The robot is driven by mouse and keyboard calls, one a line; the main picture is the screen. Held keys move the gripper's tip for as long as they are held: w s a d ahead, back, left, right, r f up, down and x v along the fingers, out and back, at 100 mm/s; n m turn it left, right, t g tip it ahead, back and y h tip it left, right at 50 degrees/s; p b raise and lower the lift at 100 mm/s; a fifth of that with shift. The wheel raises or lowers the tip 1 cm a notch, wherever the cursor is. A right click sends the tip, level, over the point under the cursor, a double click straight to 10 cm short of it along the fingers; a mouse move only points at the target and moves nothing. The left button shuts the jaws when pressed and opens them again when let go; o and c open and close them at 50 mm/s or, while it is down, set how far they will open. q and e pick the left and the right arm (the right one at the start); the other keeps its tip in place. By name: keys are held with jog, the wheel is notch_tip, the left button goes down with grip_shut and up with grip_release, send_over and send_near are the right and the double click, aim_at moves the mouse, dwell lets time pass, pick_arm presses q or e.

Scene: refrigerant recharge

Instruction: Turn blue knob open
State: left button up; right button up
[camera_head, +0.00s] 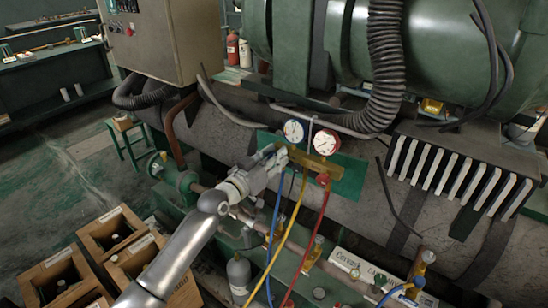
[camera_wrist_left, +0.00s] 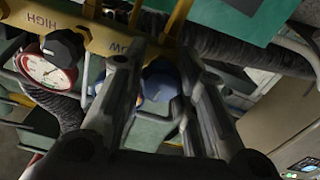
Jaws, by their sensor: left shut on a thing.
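The brass manifold (camera_head: 308,160) with two round gauges hangs in front of a green plate. My left gripper (camera_head: 277,156) is at the left end of the manifold, at its low side. In the left wrist view the blue knob (camera_wrist_left: 158,84) sits between the two fingers of my left gripper (camera_wrist_left: 160,62), next to the "LOW" lettering on the manifold (camera_wrist_left: 112,35). The fingers are shut on the knob and cover its sides. In the head view the gripper hides the blue knob. The red knob (camera_head: 323,178) is at the manifold's right end. My right gripper is not in view.
Blue, yellow and red hoses (camera_head: 294,233) hang down below the manifold. Wooden crates (camera_head: 128,262) stand at the lower left. A grey bottle (camera_head: 239,274) stands below my left arm. A large green tank and a corrugated hose (camera_head: 386,65) are behind.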

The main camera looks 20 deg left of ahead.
pick_arm(q)
jog(key=shift+c, duration=0.7)
jog(key=shift+n+p, duration=0.3)
jog(key=shift+n, duration=1.3)
jog(key=o, duration=1)
jog(key=shift+o, duration=0.2)
jog(key=v, duration=1.2)
